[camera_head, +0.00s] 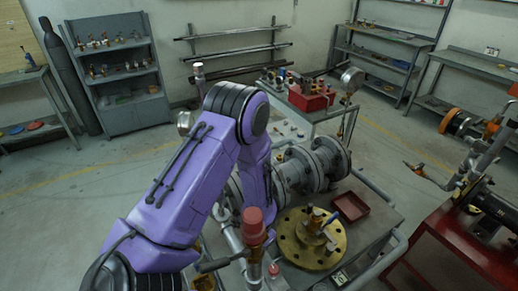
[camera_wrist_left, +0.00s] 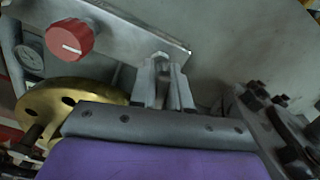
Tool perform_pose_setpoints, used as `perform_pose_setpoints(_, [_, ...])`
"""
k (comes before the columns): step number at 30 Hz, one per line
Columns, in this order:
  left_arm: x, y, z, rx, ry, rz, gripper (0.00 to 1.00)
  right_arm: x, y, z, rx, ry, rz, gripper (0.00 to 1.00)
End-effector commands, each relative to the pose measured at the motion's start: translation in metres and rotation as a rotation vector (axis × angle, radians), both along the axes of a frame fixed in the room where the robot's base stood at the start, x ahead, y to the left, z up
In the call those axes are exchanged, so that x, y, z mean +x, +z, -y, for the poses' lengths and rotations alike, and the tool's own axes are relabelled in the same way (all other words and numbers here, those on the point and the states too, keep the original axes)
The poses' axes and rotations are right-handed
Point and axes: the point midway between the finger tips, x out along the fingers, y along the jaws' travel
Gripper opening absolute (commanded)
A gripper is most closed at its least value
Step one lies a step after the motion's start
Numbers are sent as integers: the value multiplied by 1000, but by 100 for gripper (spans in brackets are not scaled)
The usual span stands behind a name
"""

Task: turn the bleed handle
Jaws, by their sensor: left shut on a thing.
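My left gripper (camera_wrist_left: 163,66) is shut at the edge of a grey metal plate (camera_wrist_left: 125,28) in the left wrist view. A small pale metal piece shows at its fingertips. I take it for the bleed handle, but most of it is hidden between the fingers. A round red knob (camera_wrist_left: 70,40) with a white line is on the same plate, left of the fingers and apart from them. In the head view my purple left arm reaches down over the valve pipework (camera_head: 310,168), and its fingers are hidden. My right gripper is in neither view.
A brass flange (camera_head: 297,250) and an empty red tray (camera_head: 350,206) lie on the grey bench. A red-capped fitting (camera_head: 258,217) stands in front of my arm. A red stand (camera_head: 465,250) is at the right. Open floor (camera_head: 385,135) lies behind.

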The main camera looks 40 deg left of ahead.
Motion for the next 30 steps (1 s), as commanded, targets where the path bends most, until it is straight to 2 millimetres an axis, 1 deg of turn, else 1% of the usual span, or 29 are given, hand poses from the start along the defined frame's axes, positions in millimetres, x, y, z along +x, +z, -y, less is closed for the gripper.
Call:
perform_pose_setpoints(1, [3, 2, -1, 2, -24, 8, 0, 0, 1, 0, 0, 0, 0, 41])
perform_pose_setpoints(10, [4, 2, -1, 3, -136, 8, 0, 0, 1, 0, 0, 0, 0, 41])
perform_pose_setpoints(26, [4, 2, -2, 3, -160, 10, 0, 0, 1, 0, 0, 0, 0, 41])
perform_pose_setpoints(27, [4, 3, -2, 4, -160, 10, 20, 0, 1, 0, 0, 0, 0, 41])
perform_pose_setpoints(28, [4, 2, -2, 3, -160, 10, 30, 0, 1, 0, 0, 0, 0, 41])
perform_pose_setpoints(29, [4, 2, -1, 3, -160, 9, 37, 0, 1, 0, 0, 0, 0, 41])
perform_pose_setpoints(30, [4, 2, -1, 3, -160, 8, 37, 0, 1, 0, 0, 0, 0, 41])
